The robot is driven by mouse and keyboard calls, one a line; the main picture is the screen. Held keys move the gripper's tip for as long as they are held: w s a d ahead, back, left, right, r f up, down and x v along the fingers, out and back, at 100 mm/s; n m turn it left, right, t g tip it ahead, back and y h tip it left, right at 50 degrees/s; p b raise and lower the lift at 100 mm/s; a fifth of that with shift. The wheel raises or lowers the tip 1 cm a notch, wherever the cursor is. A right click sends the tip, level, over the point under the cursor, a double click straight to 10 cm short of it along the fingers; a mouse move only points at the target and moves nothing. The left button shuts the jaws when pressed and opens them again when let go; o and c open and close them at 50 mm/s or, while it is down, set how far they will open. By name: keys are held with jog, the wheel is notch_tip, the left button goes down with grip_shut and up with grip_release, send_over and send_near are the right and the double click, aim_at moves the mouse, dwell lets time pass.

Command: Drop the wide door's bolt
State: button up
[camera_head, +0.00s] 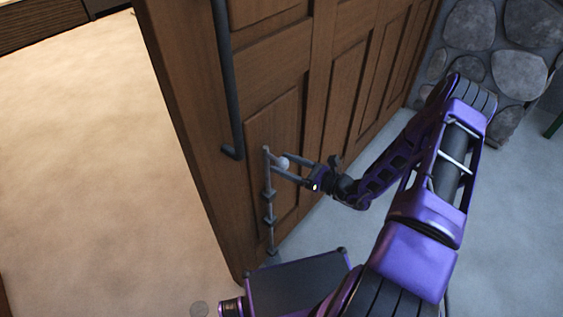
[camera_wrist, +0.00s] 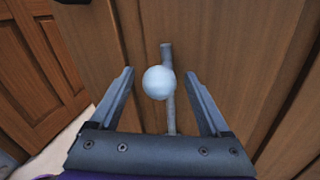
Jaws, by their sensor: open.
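The wide wooden door (camera_head: 285,65) stands in the middle of the head view, its edge facing the lit floor at left. The bolt (camera_head: 268,200) is a thin grey vertical rod low on the door, held by small brackets. A pale round knob (camera_head: 284,163) sticks out near its top. In the wrist view the knob (camera_wrist: 158,82) hides part of the rod (camera_wrist: 168,52) behind it. My gripper (camera_head: 287,171) is open at the knob. In the wrist view its fingers (camera_wrist: 160,90) stand on either side of the knob, with gaps at both sides.
A long dark pull handle (camera_head: 228,85) runs down the door above the bolt. A stone wall (camera_head: 500,50) is at the right. Another panelled wooden door (camera_wrist: 40,70) shows at left in the wrist view. The floor (camera_head: 90,150) left of the door is clear.

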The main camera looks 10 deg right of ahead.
jog(key=shift+w+a, duration=0.5)
jog(key=shift+a, duration=0.05)
grip_shut()
